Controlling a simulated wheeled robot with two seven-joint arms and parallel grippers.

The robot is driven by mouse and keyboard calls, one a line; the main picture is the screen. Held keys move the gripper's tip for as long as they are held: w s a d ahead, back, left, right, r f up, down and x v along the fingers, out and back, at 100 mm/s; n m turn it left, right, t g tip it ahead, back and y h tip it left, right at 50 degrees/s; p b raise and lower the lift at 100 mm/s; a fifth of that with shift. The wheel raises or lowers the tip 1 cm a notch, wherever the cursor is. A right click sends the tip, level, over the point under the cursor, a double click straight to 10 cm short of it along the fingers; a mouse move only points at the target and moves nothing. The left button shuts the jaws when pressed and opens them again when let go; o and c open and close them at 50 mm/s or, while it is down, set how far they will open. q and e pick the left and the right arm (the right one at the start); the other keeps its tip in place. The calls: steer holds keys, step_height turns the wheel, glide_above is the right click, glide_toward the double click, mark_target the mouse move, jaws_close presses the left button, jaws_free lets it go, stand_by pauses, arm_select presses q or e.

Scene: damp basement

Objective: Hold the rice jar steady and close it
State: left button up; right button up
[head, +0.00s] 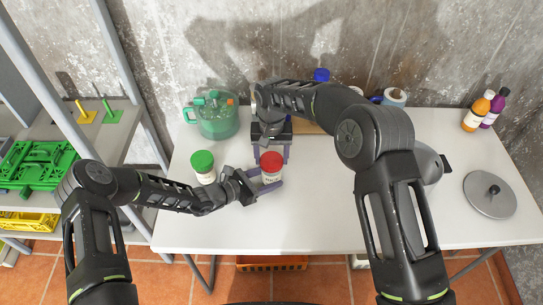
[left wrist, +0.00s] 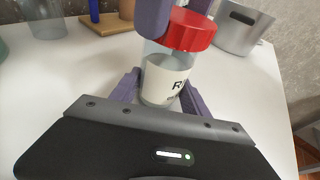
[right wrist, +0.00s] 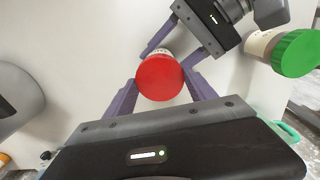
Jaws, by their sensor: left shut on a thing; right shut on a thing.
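The rice jar (head: 271,178) is a clear jar with a pale label, upright near the front middle of the white table. Its label shows a partial "R" in the left wrist view (left wrist: 165,82). The red lid (head: 271,160) sits on top of the jar; whether it is tight cannot be told. It also shows from above in the right wrist view (right wrist: 159,77). My left gripper (head: 270,181) is shut around the jar body, low down, from the left. My right gripper (head: 271,154) is shut on the red lid from behind, fingers at its sides.
A green-lidded jar (head: 203,166) stands close left of my left gripper. A teal pitcher (head: 217,118) is behind it. A grey pot (head: 428,166), a flat pot lid (head: 490,194) and two bottles (head: 478,111) are at the right. The front table strip is clear.

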steer(key=m, duration=0.6)
steer(key=shift+a, duration=0.1)
steer(key=m, duration=0.3)
steer(key=shift+m, duration=0.4)
steer(key=m, duration=0.4)
steer(key=o, duration=1)
steer(key=shift+o, duration=0.2)
